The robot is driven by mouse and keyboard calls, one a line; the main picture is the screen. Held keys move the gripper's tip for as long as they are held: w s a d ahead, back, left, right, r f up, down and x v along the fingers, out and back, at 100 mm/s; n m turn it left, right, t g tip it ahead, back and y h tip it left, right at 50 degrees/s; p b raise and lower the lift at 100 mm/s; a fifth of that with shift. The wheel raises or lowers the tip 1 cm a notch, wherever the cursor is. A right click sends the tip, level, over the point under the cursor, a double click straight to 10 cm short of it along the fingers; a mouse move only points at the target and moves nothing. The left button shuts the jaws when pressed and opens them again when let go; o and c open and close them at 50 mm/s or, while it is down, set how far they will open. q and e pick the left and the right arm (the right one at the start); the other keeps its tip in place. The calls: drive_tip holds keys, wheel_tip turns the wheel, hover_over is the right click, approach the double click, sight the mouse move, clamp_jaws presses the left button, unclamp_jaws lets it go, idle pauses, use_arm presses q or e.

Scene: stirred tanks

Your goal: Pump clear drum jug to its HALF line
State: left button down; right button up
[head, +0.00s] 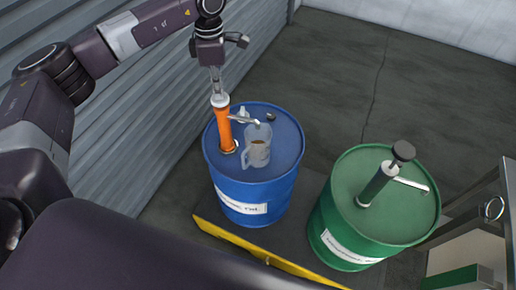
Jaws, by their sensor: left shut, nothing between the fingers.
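A clear jug (257,153) with a handle on its left side stands on top of the blue drum (252,190). Brown liquid shows inside it; its level against any line is too small to read. An orange hand pump (226,128) with a pale top rises from the blue drum, left of the jug. Its grey spout (243,120) reaches right, over the jug's rim. My left gripper (217,88) is shut and points down at the pump's top, with nothing between its fingers. Whether it touches the top is unclear. My right gripper is not in view.
A green drum (342,215) with a dark-knobbed green pump (378,184) stands to the right. A yellow edge (262,254) runs in front of the drums. A corrugated wall (165,120) is close on the left. A cabinet with a handle is at the right edge. Floor behind is clear.

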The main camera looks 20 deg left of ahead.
use_arm(q)
drive_tip(key=shift+r+p, duration=1.9)
drive_tip(key=shift+r, duration=1.55)
drive_tip(key=shift+f, duration=0.25)
drive_tip(key=shift+f+b, duration=0.9)
drive_tip(key=shift+f, duration=0.15)
drive_tip(key=shift+r+p, duration=0.8)
drive_tip(key=shift+r, duration=0.45)
wheel_tip(320, 180, up, 5)
drive_tip(key=p, duration=0.3)
drive_tip(key=shift+d, duration=0.1)
